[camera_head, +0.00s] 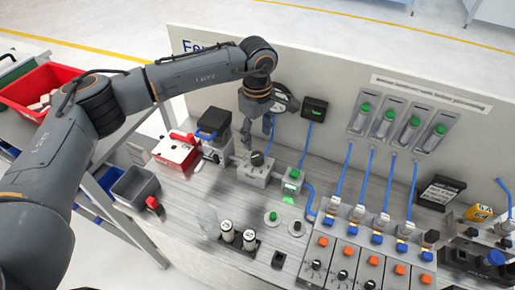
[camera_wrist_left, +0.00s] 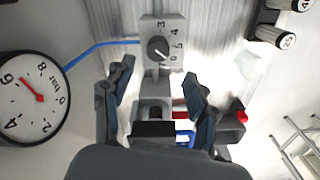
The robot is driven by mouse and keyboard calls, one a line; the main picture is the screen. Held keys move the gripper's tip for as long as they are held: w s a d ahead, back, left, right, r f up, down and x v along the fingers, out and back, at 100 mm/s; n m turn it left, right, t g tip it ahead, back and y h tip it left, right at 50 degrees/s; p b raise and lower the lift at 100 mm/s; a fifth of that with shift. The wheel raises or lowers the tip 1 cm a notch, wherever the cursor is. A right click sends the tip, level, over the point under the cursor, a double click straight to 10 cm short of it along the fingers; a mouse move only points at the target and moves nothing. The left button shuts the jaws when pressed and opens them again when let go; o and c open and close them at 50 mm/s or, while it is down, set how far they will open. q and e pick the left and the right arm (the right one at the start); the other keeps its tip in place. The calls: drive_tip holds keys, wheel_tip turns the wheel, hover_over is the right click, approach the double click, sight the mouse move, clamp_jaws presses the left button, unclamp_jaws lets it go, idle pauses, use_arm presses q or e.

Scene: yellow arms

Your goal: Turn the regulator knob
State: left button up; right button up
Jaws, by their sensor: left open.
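The regulator knob (camera_head: 257,158) is a dark round knob on a grey metal block (camera_head: 253,175) on the bench. The left wrist view shows the knob (camera_wrist_left: 158,49) at the top centre, with a white pointer mark and a printed number scale around it. My left gripper (camera_head: 258,136) reaches down from above, just over and behind the knob. In the left wrist view my left gripper (camera_wrist_left: 160,77) is open and empty. Its fingers spread on both sides below the knob, apart from it. My right gripper is in neither view.
A round bar gauge (camera_wrist_left: 33,97) with a red needle stands close beside the left gripper. A green-lit unit (camera_head: 291,178), a red-and-white device (camera_head: 177,152) and two cylinders (camera_head: 238,236) are near the block. A back panel (camera_head: 335,75) rises behind.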

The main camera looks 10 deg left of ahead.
sight(257, 155)
use_arm(q)
wheel_tip(257, 155, down, 7)
drive_tip(key=shift+w+f+p, duration=0.1)
drive_tip(key=shift+p, duration=0.85)
drive_tip(key=shift+f, duration=0.5)
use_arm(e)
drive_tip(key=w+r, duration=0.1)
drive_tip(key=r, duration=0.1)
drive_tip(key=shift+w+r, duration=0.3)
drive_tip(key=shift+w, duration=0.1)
use_arm(q)
drive_tip(key=shift+c, duration=0.2)
drive_tip(key=c, duration=1.1)
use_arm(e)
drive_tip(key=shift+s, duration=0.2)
